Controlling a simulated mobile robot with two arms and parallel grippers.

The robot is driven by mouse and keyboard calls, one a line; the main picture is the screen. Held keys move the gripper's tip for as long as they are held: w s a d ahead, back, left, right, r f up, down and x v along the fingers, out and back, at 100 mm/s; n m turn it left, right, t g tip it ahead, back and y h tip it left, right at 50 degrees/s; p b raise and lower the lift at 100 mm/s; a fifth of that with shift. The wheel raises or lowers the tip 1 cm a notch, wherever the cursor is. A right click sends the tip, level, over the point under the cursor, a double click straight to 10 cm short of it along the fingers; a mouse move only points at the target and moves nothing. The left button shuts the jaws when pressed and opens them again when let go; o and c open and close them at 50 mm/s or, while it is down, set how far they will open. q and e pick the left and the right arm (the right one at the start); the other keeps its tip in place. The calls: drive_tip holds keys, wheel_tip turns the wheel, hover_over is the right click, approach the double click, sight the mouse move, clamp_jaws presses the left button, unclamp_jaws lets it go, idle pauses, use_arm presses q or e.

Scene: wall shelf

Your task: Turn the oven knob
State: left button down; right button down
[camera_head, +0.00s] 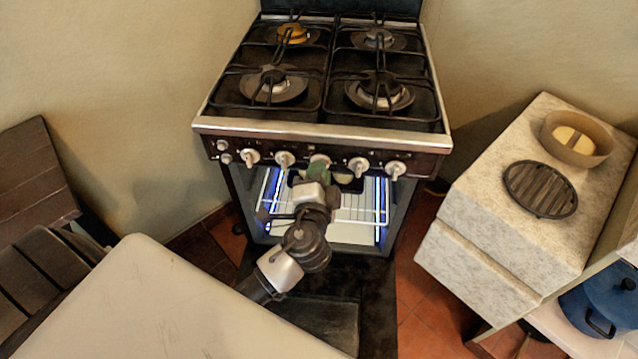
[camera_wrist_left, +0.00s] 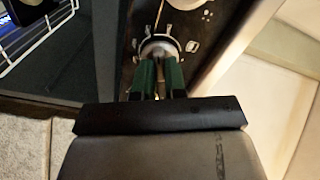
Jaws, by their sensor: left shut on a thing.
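The oven (camera_head: 260,126) stands against the wall with a row of several light knobs along its front panel. The middle oven knob (camera_head: 319,160) is at my left gripper (camera_head: 318,174), whose arm reaches up from below. In the left wrist view, the green fingers of the gripper (camera_wrist_left: 159,76) are shut on the oven knob (camera_wrist_left: 159,46), one on each side. The fingers hide part of the knob, so its exact angle is hard to tell. My right gripper is in neither view.
The oven cavity with its wire racks (camera_head: 350,214) shows lit below the knobs. A pale table-like surface (camera_head: 150,300) fills the lower left. A speckled counter (camera_head: 480,215) with a bowl (camera_head: 577,138) and a dark round grate (camera_head: 541,188) stands at right.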

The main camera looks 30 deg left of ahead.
use_arm(q)
drive_tip(key=n+b, duration=0.2)
drive_tip(key=n, duration=0.1)
drive_tip(key=shift+n+b, duration=0.3)
drive_tip(key=shift+b, duration=0.1)
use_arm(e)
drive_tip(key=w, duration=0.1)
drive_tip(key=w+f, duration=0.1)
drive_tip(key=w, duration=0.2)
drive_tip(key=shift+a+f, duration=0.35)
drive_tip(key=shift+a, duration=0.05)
use_arm(q)
drive_tip(key=c, duration=1.2)
unclamp_jaws()
drive_tip(key=shift+s, duration=0.1)
